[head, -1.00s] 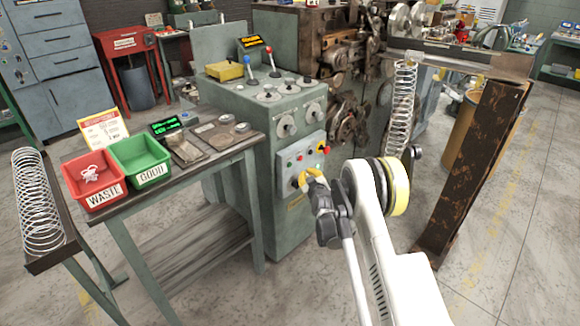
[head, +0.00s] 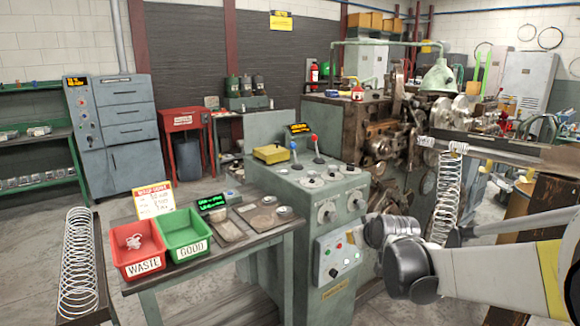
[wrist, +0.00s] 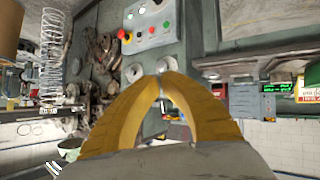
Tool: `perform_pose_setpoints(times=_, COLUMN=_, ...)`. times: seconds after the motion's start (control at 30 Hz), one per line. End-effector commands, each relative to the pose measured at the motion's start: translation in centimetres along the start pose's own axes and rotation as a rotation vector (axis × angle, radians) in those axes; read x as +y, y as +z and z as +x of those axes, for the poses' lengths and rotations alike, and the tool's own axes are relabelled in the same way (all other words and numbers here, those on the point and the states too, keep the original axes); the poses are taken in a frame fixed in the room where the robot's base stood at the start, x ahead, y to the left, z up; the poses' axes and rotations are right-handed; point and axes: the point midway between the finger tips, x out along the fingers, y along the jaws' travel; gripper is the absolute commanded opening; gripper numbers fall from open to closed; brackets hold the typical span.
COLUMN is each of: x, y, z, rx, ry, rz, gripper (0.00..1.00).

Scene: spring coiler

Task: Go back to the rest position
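My gripper (wrist: 164,80) shows in the wrist view as two yellow fingers that curve together, their tips meeting with nothing seen between them. In the head view my arm comes in from the right edge, and its wrist end is in front of the lower right of the green control cabinet (head: 318,207).
A table with a red WASTE bin (head: 138,248) and green GOOD bin (head: 183,235) stands left of the cabinet. A coil spring (head: 446,200) hangs behind my arm under a rail. Another spring (head: 78,262) lies on a chute at far left. Bare floor shows at left.

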Motion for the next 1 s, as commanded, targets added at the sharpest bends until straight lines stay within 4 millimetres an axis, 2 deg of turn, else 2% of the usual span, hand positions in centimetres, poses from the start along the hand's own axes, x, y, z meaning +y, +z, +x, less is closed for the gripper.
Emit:
perform_pose_setpoints(times=0.03, x=-0.4, y=0.5, z=-2.8, rx=-0.024, ry=-0.005, rz=0.016, gripper=0.00)
perform_pose_setpoints(times=0.2, x=-1.8, y=3.7, z=-11.2, rx=-0.115, ry=-0.016, rz=0.078, gripper=0.00)
perform_pose_setpoints(times=0.37, x=-3.3, y=8.5, z=-18.3, rx=-0.201, ry=-0.016, rz=0.137, gripper=0.00)
perform_pose_setpoints(times=0.5, x=-4.6, y=13.4, z=-23.3, rx=-0.273, ry=-0.009, rz=0.186, gripper=0.00)
perform_pose_setpoints(times=0.6, x=-5.3, y=16.5, z=-25.6, rx=-0.313, ry=-0.003, rz=0.215, gripper=0.00)
perform_pose_setpoints(times=0.73, x=-5.9, y=19.2, z=-27.4, rx=-0.346, ry=0.004, rz=0.237, gripper=0.00)
perform_pose_setpoints(times=0.83, x=-6.1, y=20.1, z=-27.9, rx=-0.358, ry=0.007, rz=0.246, gripper=0.00)
perform_pose_setpoints(times=1.0, x=-6.1, y=20.3, z=-28.0, rx=-0.361, ry=0.008, rz=0.248, gripper=0.00)
